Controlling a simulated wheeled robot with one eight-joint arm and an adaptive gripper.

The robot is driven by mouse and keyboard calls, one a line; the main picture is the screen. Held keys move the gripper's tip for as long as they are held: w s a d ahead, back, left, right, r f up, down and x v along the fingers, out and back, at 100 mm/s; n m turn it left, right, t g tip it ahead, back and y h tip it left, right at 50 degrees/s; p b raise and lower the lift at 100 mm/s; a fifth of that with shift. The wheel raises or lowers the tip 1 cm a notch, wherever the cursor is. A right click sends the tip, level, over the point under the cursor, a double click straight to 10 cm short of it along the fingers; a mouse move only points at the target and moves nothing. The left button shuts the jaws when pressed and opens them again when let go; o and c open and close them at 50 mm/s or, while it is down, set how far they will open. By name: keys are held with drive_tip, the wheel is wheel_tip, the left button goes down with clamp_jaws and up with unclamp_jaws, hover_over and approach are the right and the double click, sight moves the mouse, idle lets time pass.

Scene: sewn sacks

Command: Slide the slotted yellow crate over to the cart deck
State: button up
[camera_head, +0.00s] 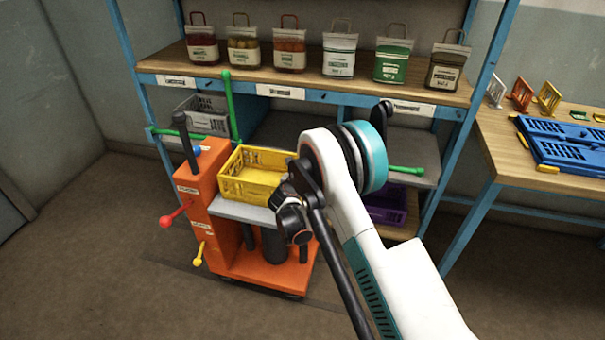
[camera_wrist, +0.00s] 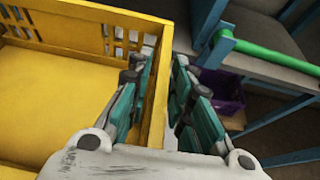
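The slotted yellow crate (camera_head: 252,182) sits upright over the grey deck (camera_head: 245,211) of the orange cart. Its back edge is near the shelf, and I cannot tell whether any of it still rests there. In the wrist view, the crate (camera_wrist: 55,95) fills the left side. My gripper (camera_wrist: 165,58) straddles one of its side walls, one finger inside the crate and one outside. The fingers look apart, with the wall between them; firm contact does not show. In the head view my arm hides the fingers and the crate's right end.
The orange cart (camera_head: 205,215) has a dark upright handle and red and yellow levers. Behind it is a blue shelf rack with a grey crate (camera_head: 203,116), a purple crate (camera_head: 388,206), green bars and several bags on top. A table (camera_head: 497,148) stands right. The left floor is clear.

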drive_tip(key=shift+o, duration=0.2)
drive_tip(key=shift+r, duration=0.1)
drive_tip(key=shift+s+r, duration=0.1)
drive_tip(key=v, duration=1.1)
drive_tip(key=shift+s, duration=0.35)
drive_tip(key=shift+r, duration=0.15)
